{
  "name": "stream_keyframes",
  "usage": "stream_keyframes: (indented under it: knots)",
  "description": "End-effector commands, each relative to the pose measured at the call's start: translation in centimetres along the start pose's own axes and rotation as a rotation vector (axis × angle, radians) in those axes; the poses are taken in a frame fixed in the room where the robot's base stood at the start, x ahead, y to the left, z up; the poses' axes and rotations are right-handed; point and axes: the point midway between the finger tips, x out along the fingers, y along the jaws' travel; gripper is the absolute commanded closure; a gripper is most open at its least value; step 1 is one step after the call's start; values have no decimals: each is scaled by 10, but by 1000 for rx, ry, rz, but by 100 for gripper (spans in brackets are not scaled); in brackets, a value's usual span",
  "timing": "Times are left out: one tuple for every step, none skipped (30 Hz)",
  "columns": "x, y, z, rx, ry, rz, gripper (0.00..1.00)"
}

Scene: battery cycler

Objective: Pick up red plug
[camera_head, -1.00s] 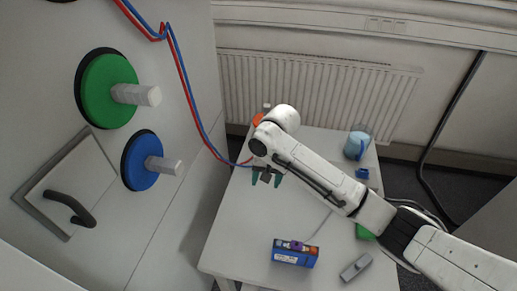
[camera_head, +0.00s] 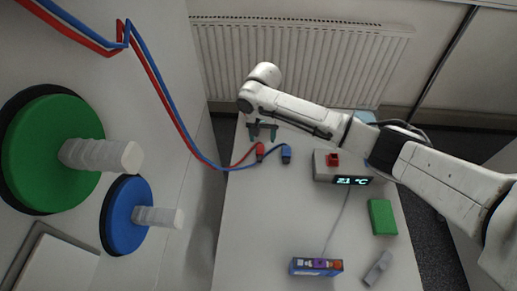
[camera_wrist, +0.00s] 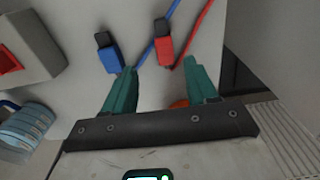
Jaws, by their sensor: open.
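The red plug (camera_head: 260,152) lies on the table at the end of a red cable. The blue plug (camera_head: 286,154) lies just right of it on a blue cable. In the wrist view the red plug (camera_wrist: 164,45) is just beyond the fingertips, roughly in line with the gap between them, and the blue plug (camera_wrist: 109,55) is beyond the left finger. My gripper (camera_head: 262,137) is open and empty, with its green fingers apart near the red plug. Its fingers also show in the wrist view (camera_wrist: 160,68). Its height above the table is unclear.
A grey device (camera_head: 350,170) with a lit display and a red piece (camera_head: 332,160) stands right of the plugs. A green block (camera_head: 382,217), a blue box (camera_head: 316,267) and a grey object (camera_head: 378,268) lie nearer. The table's middle is clear. Cabinet knobs project at left.

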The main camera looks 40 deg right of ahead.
Motion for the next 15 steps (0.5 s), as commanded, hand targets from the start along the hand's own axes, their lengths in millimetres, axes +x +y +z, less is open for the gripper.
stream_keyframes:
  knots:
    - [6, 0, 0, -1, 0, 2, 43]
    - [10, 0, 0, 0, 0, 2, 43]
    - [14, 0, 0, 0, 0, 2, 43]
    - [16, 0, 0, -1, 1, 1, 43]
    - [18, 0, 0, -1, 1, 1, 43]
    - [20, 0, 0, -1, 1, 1, 43]
    - [21, 0, 0, -1, 1, 2, 43]
    - [23, -1, 0, -1, 1, 2, 43]
    - [26, -2, 1, -2, 2, 2, 43]
    - [30, -2, 1, -3, 2, 3, 43]
    - [34, -3, 2, -2, 2, 3, 43]
    - [40, -5, 3, -3, 1, 3, 43]
    - [44, -5, 3, -2, 1, 4, 43]
    - [49, -6, 4, -2, 2, 4, 43]
    - [55, -6, 3, -1, 2, 3, 43]
